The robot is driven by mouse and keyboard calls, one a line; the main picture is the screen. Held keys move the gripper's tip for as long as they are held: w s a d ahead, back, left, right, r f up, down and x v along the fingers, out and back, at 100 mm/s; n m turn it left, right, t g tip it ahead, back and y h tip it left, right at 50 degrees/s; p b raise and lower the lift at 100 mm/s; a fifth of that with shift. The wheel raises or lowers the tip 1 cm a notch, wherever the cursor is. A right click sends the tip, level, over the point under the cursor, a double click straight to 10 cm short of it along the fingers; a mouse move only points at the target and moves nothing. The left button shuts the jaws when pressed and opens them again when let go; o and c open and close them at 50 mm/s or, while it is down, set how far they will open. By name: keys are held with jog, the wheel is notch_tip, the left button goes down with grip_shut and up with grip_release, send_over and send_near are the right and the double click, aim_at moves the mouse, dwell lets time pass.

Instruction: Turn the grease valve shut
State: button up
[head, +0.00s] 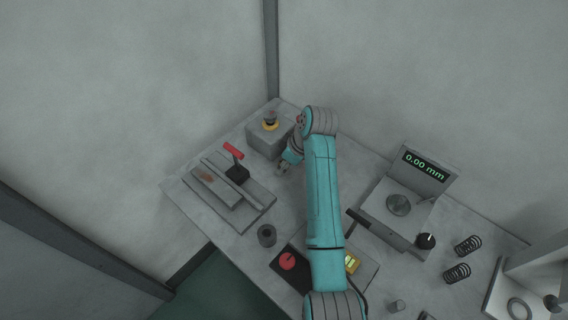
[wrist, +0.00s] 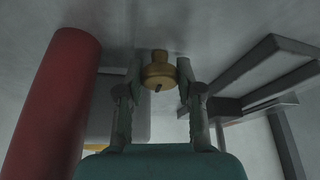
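A red lever handle (head: 233,151) stands on a black block (head: 237,173) at the left of the bench in the head view. No label shows which fitting is the grease valve. My gripper (head: 284,168) is to the right of the red handle, partly hidden by my arm. In the wrist view, my gripper (wrist: 158,85) has its two fingers apart. A round brass fitting (wrist: 158,74) appears in the gap between them; I cannot tell whether they touch it. A thick red cylinder (wrist: 52,100) is close on the left, outside the fingers.
A grey box (head: 263,140) with a black knob and yellow ring stands behind my gripper. Flat metal plates (head: 220,190) lie to the left. A dark cylinder (head: 267,236) and red knob (head: 287,261) are in front. A gauge (head: 425,167) reads 0.00 mm at right.

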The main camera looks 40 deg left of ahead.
jog(key=shift+m, duration=0.4)
jog(key=m+t, duration=0.1)
jog(key=m, duration=0.2)
jog(key=shift+s+m+t, duration=0.1)
jog(key=shift+m+t, duration=0.3)
jog(key=m, duration=0.2)
jog(key=m+t+h, duration=0.1)
jog(key=m, duration=0.1)
jog(key=shift+m+t, duration=0.3)
jog(key=m+t+h, duration=0.1)
jog(key=m, duration=0.5)
jog(key=m+h, duration=0.1)
jog(key=m, duration=0.1)
jog(key=shift+t+h, duration=0.3)
jog(key=shift+t, duration=0.1)
jog(key=shift+m, duration=0.4)
jog(key=o, duration=1.2)
jog(key=shift+c, duration=0.2)
